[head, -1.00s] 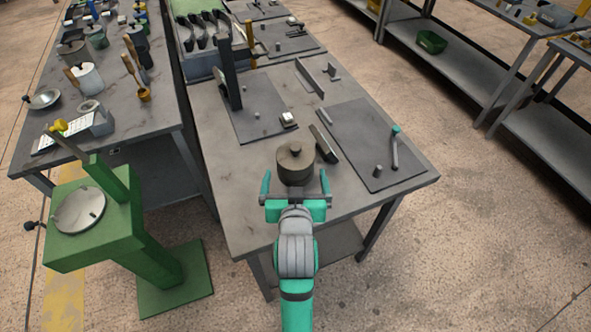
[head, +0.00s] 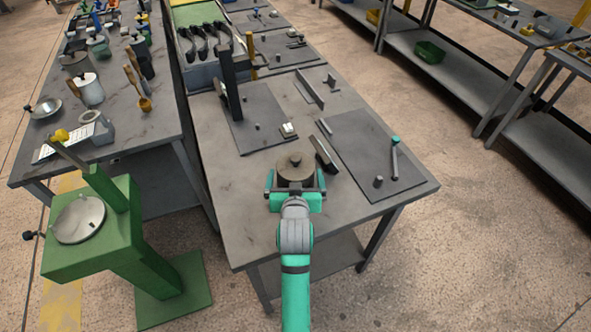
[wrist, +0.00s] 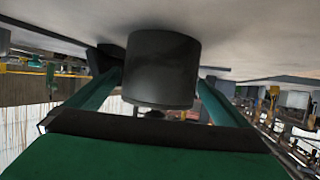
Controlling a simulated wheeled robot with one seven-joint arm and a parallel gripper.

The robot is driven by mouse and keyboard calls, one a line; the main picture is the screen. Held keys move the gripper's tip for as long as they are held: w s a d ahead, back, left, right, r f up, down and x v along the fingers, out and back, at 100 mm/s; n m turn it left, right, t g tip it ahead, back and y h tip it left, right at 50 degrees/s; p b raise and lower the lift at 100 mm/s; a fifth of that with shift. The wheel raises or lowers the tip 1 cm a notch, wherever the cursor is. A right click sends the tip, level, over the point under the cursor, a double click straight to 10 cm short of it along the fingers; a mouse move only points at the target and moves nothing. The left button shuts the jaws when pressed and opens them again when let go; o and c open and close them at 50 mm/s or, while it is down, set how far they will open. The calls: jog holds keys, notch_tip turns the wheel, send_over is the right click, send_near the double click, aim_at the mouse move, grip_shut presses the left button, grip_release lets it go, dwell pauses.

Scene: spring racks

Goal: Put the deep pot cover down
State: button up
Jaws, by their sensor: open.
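A dark round pot with its cover and small knob (head: 296,168) stands on the near part of the grey table. My gripper (head: 296,182) is open, with one green finger at each side of the pot, and its palm hides the pot's near lower side. In the wrist view, which looks upside down, the dark pot body (wrist: 162,68) fills the middle between the spread fingers (wrist: 155,95). The cover's knob points down in that picture. I cannot tell whether either finger touches the pot.
A dark slanted block (head: 326,155) stands close to the pot's right. A dark mat (head: 365,150) with small parts lies right of it. A tall dark upright (head: 231,85) stands further back. A green stand (head: 90,240) is left of the table. Bare tabletop (head: 225,190) lies left of the pot.

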jog(key=shift+x, duration=1.25)
jog(key=c, duration=1.3)
jog(key=shift+a+r, duration=0.1)
jog(key=shift+c, duration=0.2)
